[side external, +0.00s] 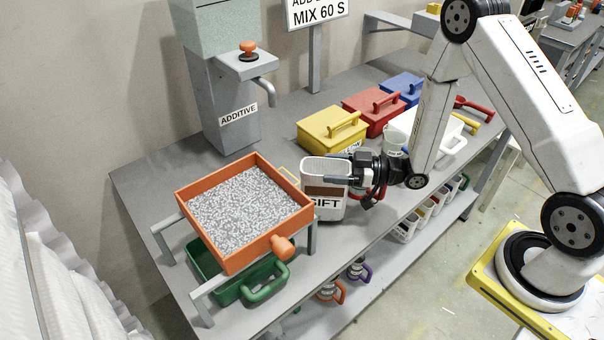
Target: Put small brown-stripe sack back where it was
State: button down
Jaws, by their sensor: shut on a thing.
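The small white sack with a brown stripe (315,173) is upright in my gripper (331,170), just right of the orange tray. I cannot tell whether the sack's base touches anything.
An orange tray (253,253) full of grey-white granules stands on a raised frame, with a green bin (253,283) below it. Yellow (318,134), red (362,116) and blue (400,85) lidded boxes line the bench's back. The additive dispenser (222,95) stands behind the tray.

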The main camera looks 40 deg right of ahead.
jog(key=shift+f, duration=0.75)
grip_release()
jog(key=shift+r, duration=0.2)
jog(key=v, duration=1.2)
dwell(0.5)
